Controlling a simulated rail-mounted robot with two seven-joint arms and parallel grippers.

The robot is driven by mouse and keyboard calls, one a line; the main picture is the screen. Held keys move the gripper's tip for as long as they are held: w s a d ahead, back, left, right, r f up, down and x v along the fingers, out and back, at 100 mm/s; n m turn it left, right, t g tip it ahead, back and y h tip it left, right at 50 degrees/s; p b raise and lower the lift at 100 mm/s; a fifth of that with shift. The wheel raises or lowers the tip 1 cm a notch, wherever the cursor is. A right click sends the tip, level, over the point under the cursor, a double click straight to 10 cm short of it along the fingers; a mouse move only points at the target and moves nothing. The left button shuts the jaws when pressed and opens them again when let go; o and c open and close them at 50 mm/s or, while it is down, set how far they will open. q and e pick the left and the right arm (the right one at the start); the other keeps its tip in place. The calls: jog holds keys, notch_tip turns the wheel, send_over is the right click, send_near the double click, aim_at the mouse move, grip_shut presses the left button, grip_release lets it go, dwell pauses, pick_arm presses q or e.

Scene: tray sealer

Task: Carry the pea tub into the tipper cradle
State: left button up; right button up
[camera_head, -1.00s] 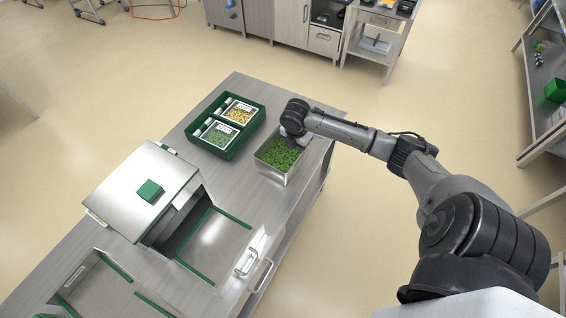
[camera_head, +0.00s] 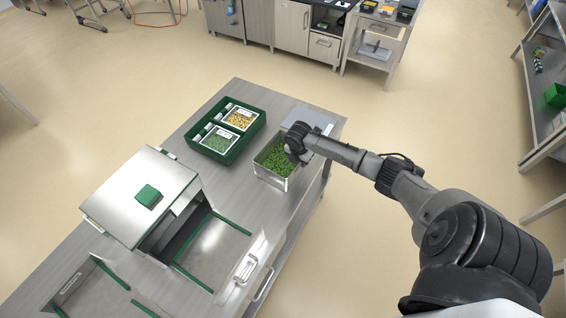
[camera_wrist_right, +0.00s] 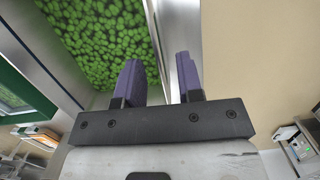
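The pea tub (camera_head: 273,178) is an open metal tub filled with green peas, standing on the steel table. In the right wrist view its peas (camera_wrist_right: 95,40) fill the upper left. My right gripper (camera_head: 292,158) is at the tub's right side. In the right wrist view the right gripper (camera_wrist_right: 160,82) is open, its two purple-lined fingers apart, with the tub's metal wall (camera_wrist_right: 152,30) running between them. The wall does not appear clamped. I cannot pick out the tipper cradle with certainty. My left gripper is not in view.
A green crate (camera_head: 193,137) with two labelled trays stands left of the tub. The metal sealer (camera_head: 130,205) with a green block on top stands nearer. A flat grey plate (camera_head: 312,117) lies at the table's far right corner, partly behind my arm.

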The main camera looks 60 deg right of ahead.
jog(key=shift+d+f, duration=0.15)
jog(key=shift+f, duration=0.55)
jog(key=shift+d+f, duration=0.15)
jog(key=shift+f, duration=0.55)
jog(key=shift+c, duration=0.4)
grip_shut()
